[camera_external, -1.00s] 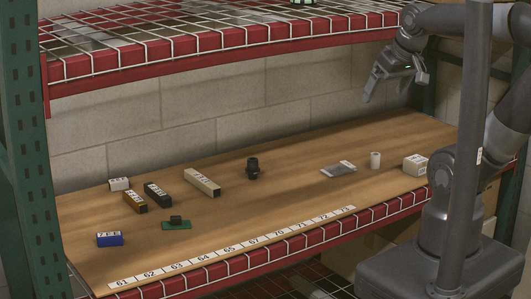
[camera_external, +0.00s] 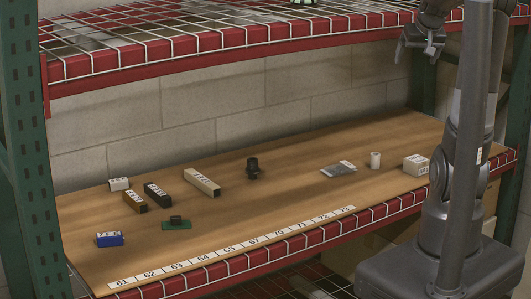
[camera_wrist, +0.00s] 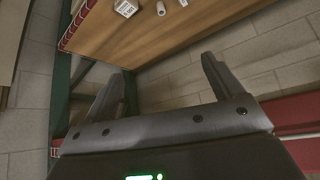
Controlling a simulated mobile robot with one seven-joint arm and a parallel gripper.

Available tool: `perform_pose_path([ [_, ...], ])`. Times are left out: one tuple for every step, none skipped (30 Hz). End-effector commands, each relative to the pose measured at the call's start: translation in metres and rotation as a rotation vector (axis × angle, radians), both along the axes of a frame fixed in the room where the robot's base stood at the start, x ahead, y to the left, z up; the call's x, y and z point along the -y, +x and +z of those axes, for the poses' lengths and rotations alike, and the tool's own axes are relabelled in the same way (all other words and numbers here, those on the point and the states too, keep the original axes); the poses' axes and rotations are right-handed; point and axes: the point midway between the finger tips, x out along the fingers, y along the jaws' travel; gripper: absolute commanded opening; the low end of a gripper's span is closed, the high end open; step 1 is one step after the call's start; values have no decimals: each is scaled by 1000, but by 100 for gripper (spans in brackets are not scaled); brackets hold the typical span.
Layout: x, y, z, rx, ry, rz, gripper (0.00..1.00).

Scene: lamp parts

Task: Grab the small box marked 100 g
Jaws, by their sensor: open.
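Several small boxes lie on the wooden shelf board; their labels are too small to read, so I cannot tell which is marked 100 g. A white box (camera_external: 416,165) stands at the right, a blue box (camera_external: 109,239) at the front left. Behind the blue box are a small whitish box (camera_external: 119,184), a brown box (camera_external: 135,202), a black box (camera_external: 158,195) and a long tan box (camera_external: 202,182). My gripper (camera_external: 416,54) is open and empty, high above the right end of the board. In the wrist view my gripper (camera_wrist: 163,70) has its fingers apart; a white box (camera_wrist: 126,8) shows at the top edge.
A white cylinder (camera_external: 375,160), a flat grey packet (camera_external: 338,169), a black fitting (camera_external: 253,168) and a green board part (camera_external: 176,223) also lie on the board. The red-edged upper shelf (camera_external: 235,52) overhangs it. A numbered strip (camera_external: 229,249) runs along the front.

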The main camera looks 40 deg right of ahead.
Motion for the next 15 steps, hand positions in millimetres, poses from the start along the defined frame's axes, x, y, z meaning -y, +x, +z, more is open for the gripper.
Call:
perform_pose_path([
  [33,-1,-1,6,-6,-56,85],
  [51,-3,-1,12,-13,-84,85],
  [75,-6,-1,18,-24,-123,85],
  [94,-9,-2,22,-32,-151,85],
  [112,-13,-3,26,-40,-180,85],
  [137,-20,-4,30,-52,-217,85],
  [156,-26,-5,33,-62,-246,85],
  [174,-33,-7,33,-71,-273,85],
  [200,-43,-10,32,-84,-311,85],
  [219,-51,-13,27,-93,-336,85],
  [236,-58,-17,20,-102,-357,85],
  [256,-65,-23,8,-111,-373,85],
  [269,-68,-29,-4,-115,-379,85],
  [280,-69,-36,-18,-117,-380,85],
  [291,-67,-45,-39,-117,-371,85],
])
